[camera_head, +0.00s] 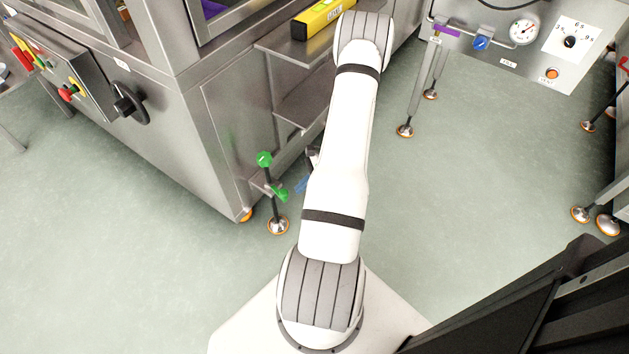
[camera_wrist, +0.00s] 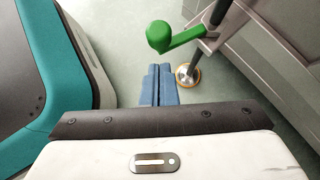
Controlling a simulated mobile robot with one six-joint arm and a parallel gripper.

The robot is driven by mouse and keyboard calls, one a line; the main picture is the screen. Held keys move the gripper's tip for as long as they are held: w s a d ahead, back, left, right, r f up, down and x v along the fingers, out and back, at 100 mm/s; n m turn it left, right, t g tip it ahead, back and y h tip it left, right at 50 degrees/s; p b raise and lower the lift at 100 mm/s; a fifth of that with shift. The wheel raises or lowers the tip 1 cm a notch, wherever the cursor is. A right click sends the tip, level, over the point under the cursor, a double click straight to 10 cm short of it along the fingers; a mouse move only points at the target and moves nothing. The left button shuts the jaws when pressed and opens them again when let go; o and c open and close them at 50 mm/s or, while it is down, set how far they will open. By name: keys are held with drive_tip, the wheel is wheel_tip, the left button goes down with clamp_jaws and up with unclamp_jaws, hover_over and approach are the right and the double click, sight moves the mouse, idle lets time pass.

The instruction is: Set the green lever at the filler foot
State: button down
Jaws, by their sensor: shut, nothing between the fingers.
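The green lever (camera_head: 279,194) sits on a bracket beside the filler's dark foot rod in the head view. In the wrist view the green lever (camera_wrist: 160,37) shows a round end and a flat arm running right to the bracket. The foot's round pad (camera_wrist: 187,76) rests on the floor and also shows in the head view (camera_head: 277,226). My gripper (camera_wrist: 159,70) is shut and empty, its blue fingertips just below the lever's round end in the picture; contact is not visible. In the head view my arm mostly hides it.
The steel filler cabinet (camera_head: 190,150) stands left, with a black rotary handle (camera_head: 127,102). A yellow level (camera_head: 322,17) lies on a shelf (camera_head: 285,50) behind. A gauge panel (camera_head: 545,45) stands back right. Green floor is open around the foot.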

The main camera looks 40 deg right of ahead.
drive_tip(key=shift+w+a, duration=0.35)
drive_tip(key=shift+a, duration=0.4)
drive_tip(key=shift+a, duration=0.1)
drive_tip(key=shift+s+a+b, duration=0.2)
drive_tip(key=shift+a+b, duration=0.1)
drive_tip(key=shift+a, duration=1.15)
drive_tip(key=s+d+r+p, duration=0.3)
drive_tip(key=s+d+r, duration=0.4)
drive_tip(key=d, duration=0.1)
drive_tip(key=shift+s+d, duration=0.2)
drive_tip(key=shift+d, duration=0.05)
